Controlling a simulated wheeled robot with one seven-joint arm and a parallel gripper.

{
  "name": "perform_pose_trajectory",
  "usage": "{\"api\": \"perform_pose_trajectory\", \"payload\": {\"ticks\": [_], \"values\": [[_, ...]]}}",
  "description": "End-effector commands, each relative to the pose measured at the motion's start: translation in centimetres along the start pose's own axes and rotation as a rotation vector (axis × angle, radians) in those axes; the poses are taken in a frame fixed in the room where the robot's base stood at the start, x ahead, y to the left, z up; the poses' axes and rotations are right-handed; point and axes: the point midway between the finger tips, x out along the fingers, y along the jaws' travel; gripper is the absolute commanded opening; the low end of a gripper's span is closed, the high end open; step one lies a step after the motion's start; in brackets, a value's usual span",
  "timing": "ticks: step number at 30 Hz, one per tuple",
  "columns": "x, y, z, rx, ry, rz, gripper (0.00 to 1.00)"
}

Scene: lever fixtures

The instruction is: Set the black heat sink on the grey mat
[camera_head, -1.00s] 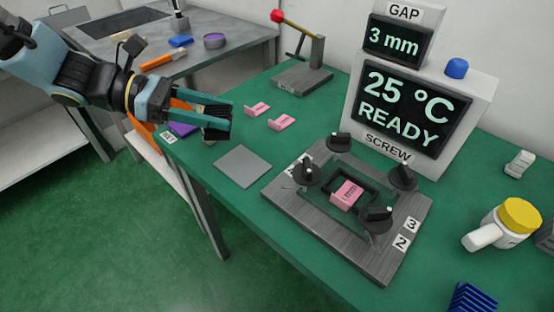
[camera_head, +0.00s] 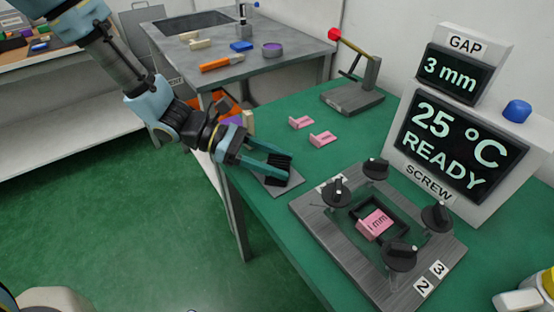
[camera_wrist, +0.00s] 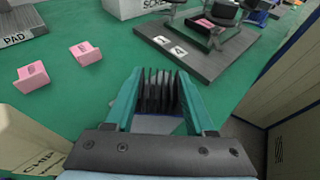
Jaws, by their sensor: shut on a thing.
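The black heat sink (camera_head: 277,167) is held between the fingers of my gripper (camera_head: 272,160). In the wrist view the heat sink (camera_wrist: 159,92) shows its upright fins between the two green fingers of my gripper (camera_wrist: 160,95), which are shut on it. The grey mat (camera_head: 289,180) lies on the green table near its left edge, directly beneath or behind the heat sink. A strip of the mat (camera_wrist: 158,124) shows below the fins in the wrist view. I cannot tell whether the heat sink touches the mat.
A lever fixture (camera_head: 375,235) with black knobs and a pink 1 mm block (camera_head: 375,224) stands right of the mat. Two pink pieces (camera_head: 301,122) lie behind it. The display box (camera_head: 455,140) and red-knobbed lever stand (camera_head: 355,90) are farther back.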

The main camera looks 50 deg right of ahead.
Motion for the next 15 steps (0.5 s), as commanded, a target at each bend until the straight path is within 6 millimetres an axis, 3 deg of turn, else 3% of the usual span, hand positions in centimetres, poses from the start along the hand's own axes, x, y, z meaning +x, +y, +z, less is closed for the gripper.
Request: {"api": "perform_pose_trajectory", "payload": {"ticks": [9,10,15], "values": [[0.11,0.02,-0.34,0.000,0.000,0.000,0.00],[0.07,0.03,-0.24,0.001,0.000,0.001,0.58],[0.06,0.02,-0.21,0.001,0.000,0.000,0.77]]}}
